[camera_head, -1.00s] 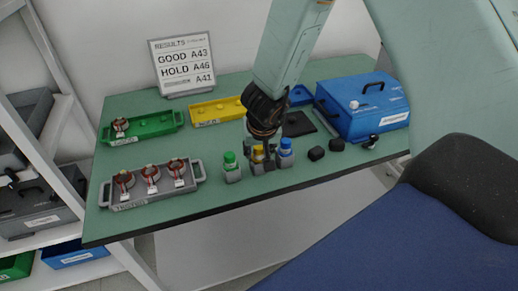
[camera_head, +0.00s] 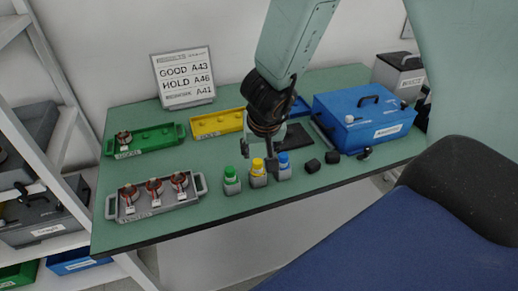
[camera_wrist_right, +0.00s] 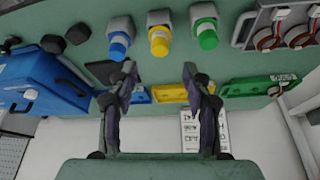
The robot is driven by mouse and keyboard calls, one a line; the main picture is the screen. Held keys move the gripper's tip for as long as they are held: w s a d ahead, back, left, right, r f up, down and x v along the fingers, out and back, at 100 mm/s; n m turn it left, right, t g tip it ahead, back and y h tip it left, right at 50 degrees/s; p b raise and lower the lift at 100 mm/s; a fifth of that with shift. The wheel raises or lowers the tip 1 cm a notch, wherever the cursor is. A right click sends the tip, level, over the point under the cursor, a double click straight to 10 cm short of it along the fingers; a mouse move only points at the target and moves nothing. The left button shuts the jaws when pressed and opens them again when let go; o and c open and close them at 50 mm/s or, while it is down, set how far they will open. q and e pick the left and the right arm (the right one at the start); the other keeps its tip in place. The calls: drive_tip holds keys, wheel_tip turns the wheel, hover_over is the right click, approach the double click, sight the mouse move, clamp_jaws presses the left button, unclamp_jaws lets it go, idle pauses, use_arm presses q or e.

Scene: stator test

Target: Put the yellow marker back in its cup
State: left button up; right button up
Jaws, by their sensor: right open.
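The yellow marker (camera_head: 258,167) stands cap up in a small grey cup (camera_head: 258,181) near the table's front edge, between the green marker (camera_head: 230,173) and the blue marker (camera_head: 283,160) in their own cups. In the right wrist view the yellow marker (camera_wrist_right: 159,45) sits in its cup (camera_wrist_right: 160,18) with nothing gripping it. My right gripper (camera_head: 259,154) is open and empty just above it. Its two fingers (camera_wrist_right: 158,72) are spread wide, apart from the marker. My left gripper is not in view.
A grey tray with stators (camera_head: 198,196) lies left of the cups. Green (camera_head: 169,137) and yellow (camera_head: 207,124) trays lie behind. A blue case (camera_head: 345,135) and small black blocks (camera_head: 313,165) are on the right. A results sign (camera_head: 184,78) stands at the back.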

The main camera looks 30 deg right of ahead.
drive_tip(key=shift+p+v, duration=0.5)
drive_tip(key=shift+v, duration=1.05)
drive_tip(key=s+f+n+g+h, duration=0.1)
drive_tip(key=s+f+n+g, duration=0.15)
drive_tip(key=s+f, duration=1.15)
drive_tip(key=s+a+f+n+y, duration=0.1)
drive_tip(key=s+a+f, duration=0.2)
drive_tip(key=s, duration=0.3)
drive_tip(key=s+a+f+n+g+y, duration=0.1)
drive_tip(key=s+a+f, duration=0.2)
drive_tip(key=s, duration=0.3)
drive_tip(key=shift+s+f+y, duration=0.35)
drive_tip(key=shift+y, duration=0.05)
drive_tip(key=shift+w+g, duration=0.1)
drive_tip(key=shift+g, duration=0.15)
